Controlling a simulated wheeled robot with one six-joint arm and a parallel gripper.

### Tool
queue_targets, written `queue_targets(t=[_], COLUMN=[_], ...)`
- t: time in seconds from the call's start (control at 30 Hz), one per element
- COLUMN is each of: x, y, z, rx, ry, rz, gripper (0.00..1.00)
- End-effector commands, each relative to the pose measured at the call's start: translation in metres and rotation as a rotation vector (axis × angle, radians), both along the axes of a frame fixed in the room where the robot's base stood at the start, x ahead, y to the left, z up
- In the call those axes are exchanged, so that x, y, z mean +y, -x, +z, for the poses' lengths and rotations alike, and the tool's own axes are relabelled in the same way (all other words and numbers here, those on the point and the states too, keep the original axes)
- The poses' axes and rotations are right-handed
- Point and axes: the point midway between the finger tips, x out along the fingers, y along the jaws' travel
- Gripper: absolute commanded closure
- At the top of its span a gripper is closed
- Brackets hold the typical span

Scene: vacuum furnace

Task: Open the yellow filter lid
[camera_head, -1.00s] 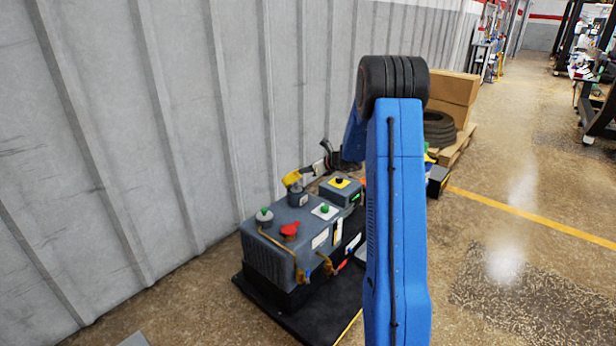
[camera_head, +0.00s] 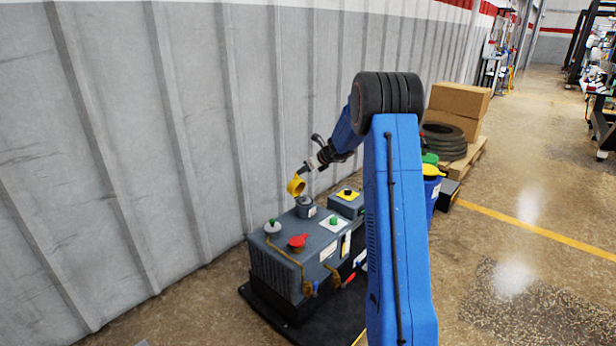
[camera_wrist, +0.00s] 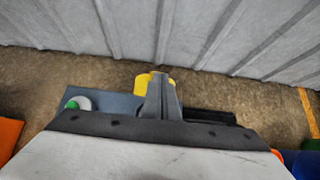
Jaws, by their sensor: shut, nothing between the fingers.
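The yellow filter lid (camera_head: 296,185) is tilted up on edge at the upper left of the grey filter neck (camera_head: 306,208) on the pump. Its round inner side faces the head camera. My gripper (camera_head: 308,167) is shut and empty, with its tips close to the lid's upper right side; I cannot tell if they touch. In the wrist view my gripper (camera_wrist: 161,82) covers part of the yellow lid (camera_wrist: 142,80), and the filter neck is hidden there.
The grey pump (camera_head: 300,250) stands on a black base near the corrugated wall (camera_head: 110,130). It carries a red knob (camera_head: 298,241) and a green button (camera_head: 334,220). Tyres (camera_head: 443,142) and cardboard boxes (camera_head: 460,100) stand behind on a pallet. Open floor lies at right.

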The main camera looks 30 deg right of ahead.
Motion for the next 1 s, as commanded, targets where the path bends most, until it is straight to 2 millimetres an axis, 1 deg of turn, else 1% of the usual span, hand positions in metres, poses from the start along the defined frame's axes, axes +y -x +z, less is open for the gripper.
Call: queue_targets(t=[0.03,0.2,0.4,0.7,1.0], x=[0.003,0.009,0.015,0.018,0.018], y=[-0.007,-0.024,-0.04,-0.05,-0.051], z=[0.002,0.003,0.004,0.002,0.002], rx=[-0.001,0.0,-0.001,0.0,0.0], ry=[0.001,0.001,0.0,0.0,0.0], rz=[0.001,0.001,0.001,0.0,0.0], gripper=[1.0,1.0,1.0,1.0,1.0])
